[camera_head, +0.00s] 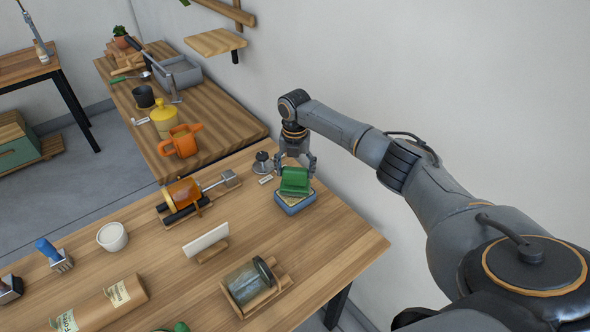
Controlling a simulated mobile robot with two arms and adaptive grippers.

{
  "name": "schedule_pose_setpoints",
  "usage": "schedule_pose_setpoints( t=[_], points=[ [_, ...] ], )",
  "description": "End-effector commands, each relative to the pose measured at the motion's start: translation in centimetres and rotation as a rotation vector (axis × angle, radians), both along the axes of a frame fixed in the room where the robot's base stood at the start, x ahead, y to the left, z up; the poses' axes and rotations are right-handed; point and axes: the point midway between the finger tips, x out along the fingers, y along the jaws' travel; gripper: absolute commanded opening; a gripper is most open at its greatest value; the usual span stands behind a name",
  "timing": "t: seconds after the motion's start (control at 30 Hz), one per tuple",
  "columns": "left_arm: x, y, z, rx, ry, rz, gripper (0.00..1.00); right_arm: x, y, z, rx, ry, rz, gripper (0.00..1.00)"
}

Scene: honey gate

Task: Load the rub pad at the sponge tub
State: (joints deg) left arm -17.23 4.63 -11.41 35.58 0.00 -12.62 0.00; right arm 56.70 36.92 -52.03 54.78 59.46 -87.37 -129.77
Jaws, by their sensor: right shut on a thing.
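My right gripper (296,168) reaches down at the back right of the wooden table and is shut on the green rub pad (295,180). The sponge tub (293,208) is a low blue tray right under the pad, with a pale sponge showing at its rim. The pad covers much of the tub's far part in this view. I cannot tell whether the pad touches the sponge or is just above it. My left gripper is not in view.
A small dark weight-like object (262,164) stands left of the tub. A jar with amber contents (183,193) lies on a rack, and a glass jar (245,283) lies in a wooden cradle nearer. A white upright card (205,240) stands between. The table's right corner is clear.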

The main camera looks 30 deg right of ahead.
Motion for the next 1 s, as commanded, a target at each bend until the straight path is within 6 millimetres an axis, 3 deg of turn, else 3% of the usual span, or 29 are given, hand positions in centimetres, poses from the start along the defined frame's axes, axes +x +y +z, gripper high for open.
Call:
schedule_pose_setpoints(
  t=[1.0],
  points=[
    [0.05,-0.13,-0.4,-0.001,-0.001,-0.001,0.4,0.0,0.01,-0.76,0.0,0.0,0.0,0.5]
  ],
)
